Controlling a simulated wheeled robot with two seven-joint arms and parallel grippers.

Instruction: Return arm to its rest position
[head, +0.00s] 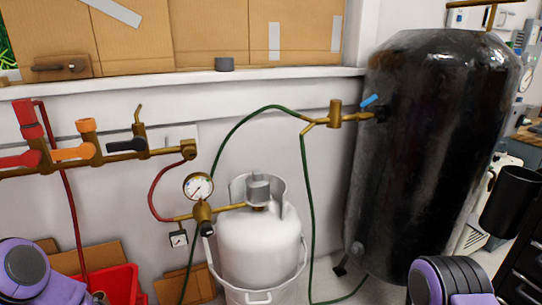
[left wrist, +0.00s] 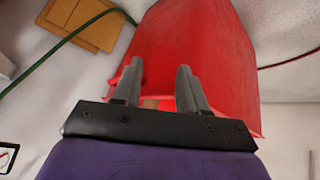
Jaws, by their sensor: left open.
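My left gripper (left wrist: 159,78) shows in the left wrist view, its two grey fingers apart with nothing between them. A red bin (left wrist: 195,30) fills the view beyond the fingertips. I cannot tell whether the fingers touch it. In the head view, a purple part of my left arm (head: 28,270) is at the bottom left corner, and its gripper is out of the picture. A purple part of my right arm (head: 450,280) is at the bottom right. My right gripper is not visible. No glass rods can be made out.
In the head view, a red bin (head: 122,284) stands low at the left. A white gas cylinder (head: 258,240) with a gauge (head: 198,187) is in the middle. A large black tank (head: 425,150) is at the right. Brass valves (head: 95,160) and hoses run along the wall.

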